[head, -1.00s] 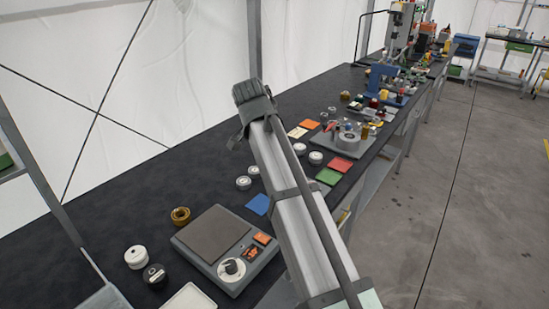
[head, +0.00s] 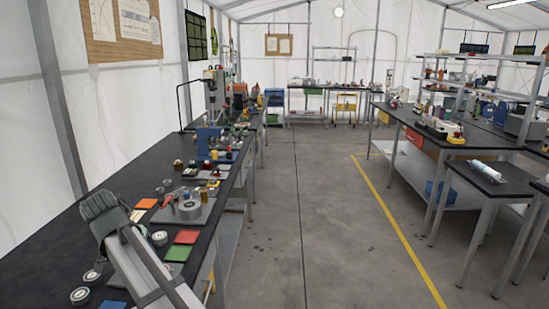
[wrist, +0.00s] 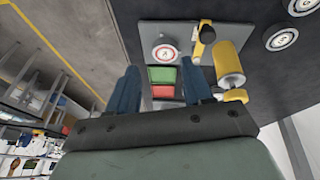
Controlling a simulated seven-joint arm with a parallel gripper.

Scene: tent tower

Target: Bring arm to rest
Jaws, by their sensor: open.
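My gripper (wrist: 158,85) shows in the wrist view with its two blue fingers apart and nothing between them. Beyond the fingertips lie a green card (wrist: 162,75) and a red card (wrist: 164,92) on the black bench. In the head view my grey arm rises from the bottom left edge, in front of the long black bench (head: 45,240). My gripper cannot be made out in the head view.
A grey plate (wrist: 140,32) with a white dial, near a yellow cylinder (wrist: 229,62), lies close to the fingers. Tools (head: 215,125) crowd the bench's far end. The grey floor aisle (head: 310,210) is clear. Another bench (head: 415,120) stands at right.

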